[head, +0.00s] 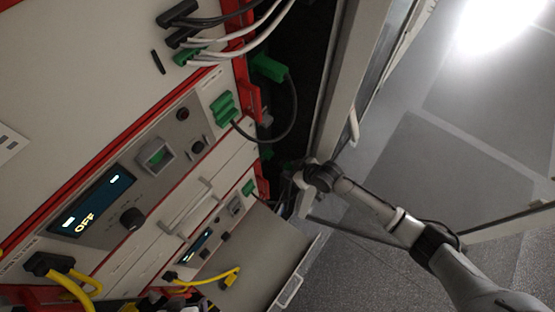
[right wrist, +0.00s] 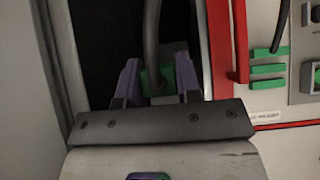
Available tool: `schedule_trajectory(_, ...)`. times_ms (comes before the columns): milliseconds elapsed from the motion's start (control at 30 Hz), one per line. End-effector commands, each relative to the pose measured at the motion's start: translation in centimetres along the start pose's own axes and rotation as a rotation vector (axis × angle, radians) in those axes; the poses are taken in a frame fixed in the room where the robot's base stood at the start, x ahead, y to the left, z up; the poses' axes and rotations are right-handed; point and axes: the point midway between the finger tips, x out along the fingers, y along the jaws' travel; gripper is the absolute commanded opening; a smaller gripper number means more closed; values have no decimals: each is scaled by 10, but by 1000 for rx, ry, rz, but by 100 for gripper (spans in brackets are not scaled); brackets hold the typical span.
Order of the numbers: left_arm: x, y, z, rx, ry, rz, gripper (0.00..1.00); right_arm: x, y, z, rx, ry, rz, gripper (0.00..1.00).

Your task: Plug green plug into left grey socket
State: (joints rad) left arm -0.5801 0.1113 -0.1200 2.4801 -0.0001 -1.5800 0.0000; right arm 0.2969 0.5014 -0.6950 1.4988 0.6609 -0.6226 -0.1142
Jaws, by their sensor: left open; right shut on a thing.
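A green plug (right wrist: 158,80) with a thick dark cable sits between the purple fingers of my right gripper (right wrist: 158,84) in the right wrist view. The gripper is shut on it, in front of a dark gap. In the head view, my right arm comes in from the lower right, and its gripper (head: 288,171) is small and dark beside the cabinet's edge, with a bit of green there. I cannot make out the left grey socket for certain. My left gripper is not clearly visible in the head view.
A cycler panel (head: 132,218) with a lit display reading OFF fills the left. Green connectors (head: 222,108) and another green plug (head: 268,68) with a black cable sit near its edge. Yellow cables (head: 80,285) hang low. A metal cabinet post (head: 345,90) stands beside the dark gap.

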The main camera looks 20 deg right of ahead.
Motion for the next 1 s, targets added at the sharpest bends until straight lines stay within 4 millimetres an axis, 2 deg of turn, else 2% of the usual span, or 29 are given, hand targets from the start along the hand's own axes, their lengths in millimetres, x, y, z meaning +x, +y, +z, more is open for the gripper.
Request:
schedule_trajectory(167,-23,-2,-7,4,-2,-3,79,-26,3,-25,-7,4,3,18)
schedule_trajectory(400,-73,-6,-23,13,-1,-10,79,-89,4,-76,-13,8,4,18)
schedule_trajectory(600,-105,-7,-33,14,-1,-11,79,-132,3,-106,-9,5,2,18)
schedule_trajectory(800,-122,-7,-38,11,-1,-9,79,-156,1,-121,-5,2,1,18)
schedule_trajectory(1000,-122,-4,-39,3,0,-3,79,-159,0,-127,-1,2,0,18)
